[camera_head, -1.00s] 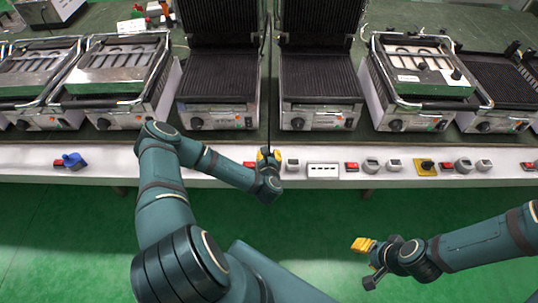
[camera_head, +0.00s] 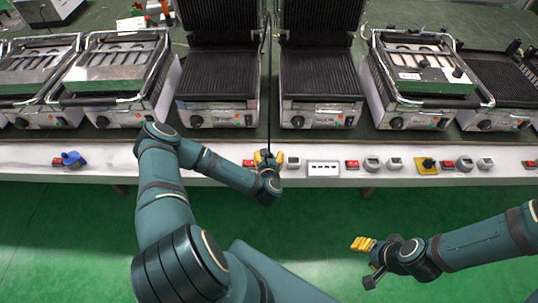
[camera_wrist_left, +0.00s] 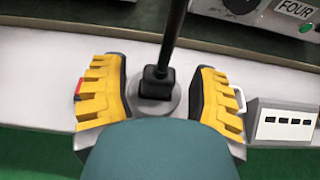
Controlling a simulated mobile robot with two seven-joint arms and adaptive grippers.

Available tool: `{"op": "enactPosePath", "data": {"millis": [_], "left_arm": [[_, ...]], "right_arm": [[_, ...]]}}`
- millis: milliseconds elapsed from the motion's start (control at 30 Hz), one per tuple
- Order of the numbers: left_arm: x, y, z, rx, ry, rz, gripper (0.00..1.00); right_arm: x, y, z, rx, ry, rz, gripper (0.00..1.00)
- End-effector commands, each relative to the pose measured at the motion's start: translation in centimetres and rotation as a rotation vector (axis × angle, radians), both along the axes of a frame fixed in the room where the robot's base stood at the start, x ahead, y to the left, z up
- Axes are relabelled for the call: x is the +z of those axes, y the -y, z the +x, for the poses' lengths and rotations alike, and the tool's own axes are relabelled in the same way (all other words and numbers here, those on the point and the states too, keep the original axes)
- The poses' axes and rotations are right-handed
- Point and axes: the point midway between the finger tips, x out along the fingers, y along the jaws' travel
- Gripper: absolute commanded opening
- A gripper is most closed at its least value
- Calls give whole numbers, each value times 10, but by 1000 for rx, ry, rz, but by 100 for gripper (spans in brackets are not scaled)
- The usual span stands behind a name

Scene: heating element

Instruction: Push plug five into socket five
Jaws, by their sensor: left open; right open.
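A black plug (camera_wrist_left: 155,82) with a thick black cable stands upright on a round grey socket (camera_wrist_left: 168,106) in the left wrist view. How deeply it sits cannot be told. My left gripper (camera_wrist_left: 157,92) is open, with one yellow finger on each side of the plug and a gap on both sides. In the head view, my left gripper (camera_head: 267,158) is at the front ledge, and the cable (camera_head: 269,90) rises from it between two grills. My right gripper (camera_head: 363,244) is empty and open over the green floor. No number shows on the plug or socket.
A white multi-slot socket box (camera_head: 323,168) is just right of the left gripper. Red switches and grey round sockets (camera_head: 372,164) line the white ledge. A blue socket (camera_head: 72,159) is far left. Contact grills (camera_head: 318,85) stand behind; one is marked FOUR (camera_wrist_left: 294,10).

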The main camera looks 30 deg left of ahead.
Motion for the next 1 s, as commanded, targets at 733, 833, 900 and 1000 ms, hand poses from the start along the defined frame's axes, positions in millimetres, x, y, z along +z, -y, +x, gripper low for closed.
{"op": "enactPosePath", "data": {"millis": [733, 833, 900, 1000], "left_arm": [[41, 53, -86, 0, 0, -1, 61], [41, 53, -87, 0, 0, -1, 61], [41, 53, -87, 0, 0, 0, 61], [41, 53, -87, 0, 0, 0, 61]], "right_arm": [[0, 0, 0, 0, 0, 0, 47], [0, 0, 0, 0, 0, 0, 47], [0, 0, 0, 0, 0, 0, 47], [0, 0, 0, 0, 0, 0, 47]]}}
